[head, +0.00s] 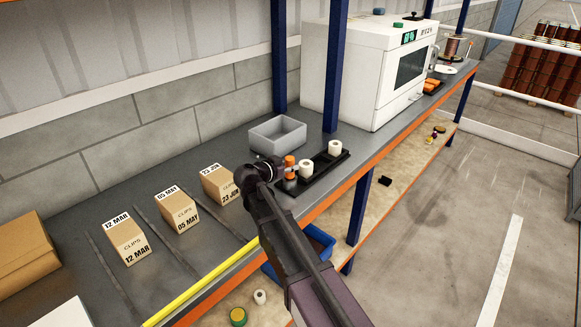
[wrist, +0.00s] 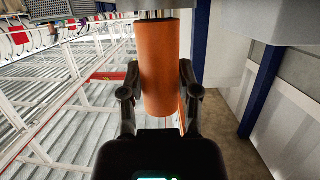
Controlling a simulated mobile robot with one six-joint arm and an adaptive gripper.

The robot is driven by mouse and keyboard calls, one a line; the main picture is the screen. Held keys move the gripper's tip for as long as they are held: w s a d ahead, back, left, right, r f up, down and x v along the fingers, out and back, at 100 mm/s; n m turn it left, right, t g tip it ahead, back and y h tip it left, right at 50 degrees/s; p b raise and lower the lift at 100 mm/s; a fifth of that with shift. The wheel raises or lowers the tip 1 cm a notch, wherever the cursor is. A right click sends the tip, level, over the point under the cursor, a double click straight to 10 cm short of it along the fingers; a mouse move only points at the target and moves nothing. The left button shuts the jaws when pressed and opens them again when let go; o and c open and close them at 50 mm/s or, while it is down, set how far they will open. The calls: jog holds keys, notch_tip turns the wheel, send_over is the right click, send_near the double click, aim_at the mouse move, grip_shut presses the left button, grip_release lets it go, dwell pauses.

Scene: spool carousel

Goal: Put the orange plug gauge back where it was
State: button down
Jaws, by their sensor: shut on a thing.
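The orange plug gauge (head: 289,160) is upright at the near-left end of a black tray (head: 330,171). In the wrist view the plug gauge (wrist: 160,65) is a plain orange cylinder between both fingers. My gripper (head: 279,170) comes in from the left of it and is shut on it; the fingers also show in the wrist view (wrist: 158,88). Two white-topped pieces, one nearer (head: 306,166) and one farther (head: 335,147), stand in the tray. I cannot tell whether the orange gauge's lower end touches the tray.
A grey open bin (head: 277,135) stands behind the tray. Three cartons of clips, one closest to the gripper (head: 217,184), stand to the left. A blue post (head: 359,205) rises at the bench's front edge, and a white oven-like machine (head: 375,75) stands farther right.

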jog(key=shift+f, duration=0.2)
jog(key=shift+c, duration=1.6)
grip_release()
jog(key=shift+r, duration=0.1)
jog(key=shift+r, duration=0.1)
jog(key=shift+s+r, duration=0.1)
jog(key=p+v, duration=0.3)
jog(key=v, duration=0.8)
jog(key=shift+s+a+p, duration=0.25)
jog(key=shift+s+p, duration=0.05)
jog(key=shift+r, duration=0.1)
